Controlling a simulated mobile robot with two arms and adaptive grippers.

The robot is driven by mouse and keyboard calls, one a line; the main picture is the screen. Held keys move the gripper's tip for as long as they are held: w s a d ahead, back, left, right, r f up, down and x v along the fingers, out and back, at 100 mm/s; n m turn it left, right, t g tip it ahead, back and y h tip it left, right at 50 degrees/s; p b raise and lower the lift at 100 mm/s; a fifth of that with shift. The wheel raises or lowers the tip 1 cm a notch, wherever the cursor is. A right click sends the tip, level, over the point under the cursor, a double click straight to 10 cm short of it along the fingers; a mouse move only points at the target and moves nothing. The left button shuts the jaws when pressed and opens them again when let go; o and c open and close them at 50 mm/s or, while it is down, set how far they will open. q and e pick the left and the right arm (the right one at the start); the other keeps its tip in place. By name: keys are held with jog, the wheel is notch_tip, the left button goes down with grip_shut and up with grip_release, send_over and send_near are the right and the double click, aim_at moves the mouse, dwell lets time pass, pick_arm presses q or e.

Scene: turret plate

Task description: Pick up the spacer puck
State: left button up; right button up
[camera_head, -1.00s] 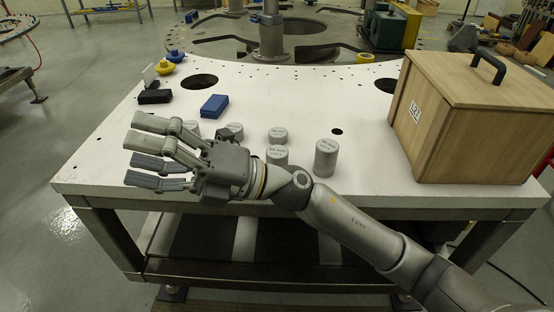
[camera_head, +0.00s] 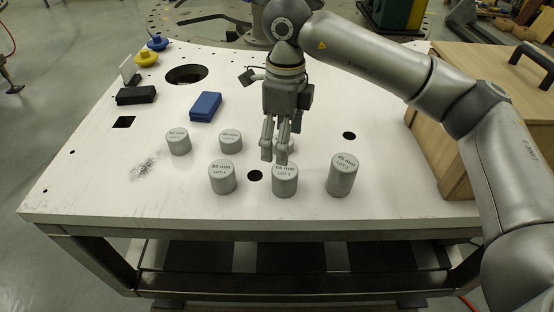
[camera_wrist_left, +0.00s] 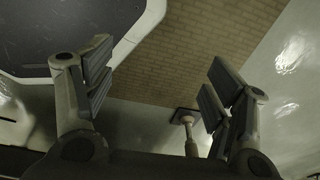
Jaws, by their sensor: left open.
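Several grey cylindrical spacer pucks stand upright on the white plate (camera_head: 85,190) in the head view. Three taller ones are in front: left (camera_head: 222,182), middle (camera_head: 284,187) and right (camera_head: 341,180). Shorter ones stand behind at left (camera_head: 178,145) and centre (camera_head: 231,144). Another puck (camera_head: 287,147) is partly hidden by my right gripper (camera_head: 275,155). That gripper points down over it, just behind the front middle puck; contact and finger opening are unclear. My left gripper (camera_wrist_left: 157,95) shows only in the left wrist view, open and empty.
A wooden box (camera_head: 475,95) with a black handle stands at right, close to my right arm. A blue block (camera_head: 205,106), a black block (camera_head: 136,95) and yellow and blue knobs (camera_head: 147,58) lie at back left. The plate's left front is clear.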

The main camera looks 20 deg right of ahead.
aim_at(285, 169)
jog(key=shift+s+d+f+p, duration=0.15)
jog(key=shift+d+f+p, duration=0.15)
jog(key=shift+f, duration=0.3)
jog(key=f, duration=0.1)
jog(key=s+f, duration=0.1)
jog(key=f, duration=0.1)
jog(key=shift+p, duration=0.3)
jog(key=shift+w+f, duration=0.2)
jog(key=shift+f, duration=0.1)
jog(key=shift+w+f+p, duration=0.1)
jog(key=shift+f+p, duration=0.25)
jog(key=shift+f, duration=0.05)
notch_tip(285, 169, down, 3)
jog(key=shift+f+p, duration=0.15)
jog(key=shift+p, duration=0.7)
jog(key=shift+f, duration=0.35)
jog(key=shift+w+f, duration=0.1)
jog(key=shift+f, duration=0.1)
jog(key=c, duration=1.4)
pick_arm(q)
jog(key=s+r, duration=0.2)
jog(key=r, duration=0.1)
jog(key=shift+s+r, duration=0.2)
jog(key=shift+r, duration=0.1)
pick_arm(e)
jog(key=shift+c, duration=0.5)
pick_arm(q)
jog(key=shift+w, duration=0.1)
pick_arm(e)
jog(key=shift+r, duration=0.15)
